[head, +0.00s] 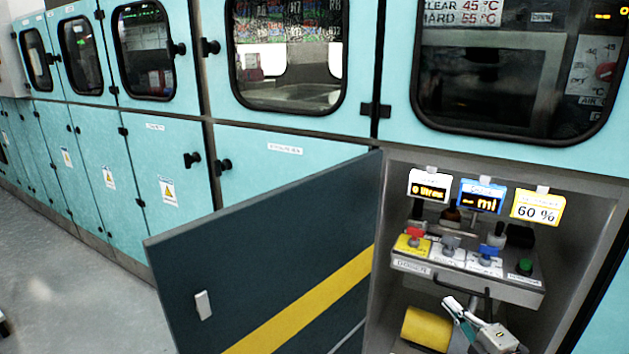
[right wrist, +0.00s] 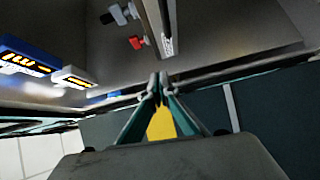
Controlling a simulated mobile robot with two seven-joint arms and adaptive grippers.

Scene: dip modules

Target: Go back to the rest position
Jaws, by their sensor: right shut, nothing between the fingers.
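My right gripper (head: 453,306) is in the lower right of the head view, in front of the open cabinet compartment and below its control shelf. Its white wrist body is behind the fingers. In the right wrist view the two teal fingers (right wrist: 160,84) meet at their tips, with nothing between them. My left gripper is not in the head view.
A dark door (head: 270,250) with a yellow stripe stands open left of the compartment. A shelf (head: 465,280) holds coloured knobs under three small displays (head: 484,196). A yellow cylinder (head: 427,328) lies below, beside the gripper. Grey floor (head: 75,285) is clear at left.

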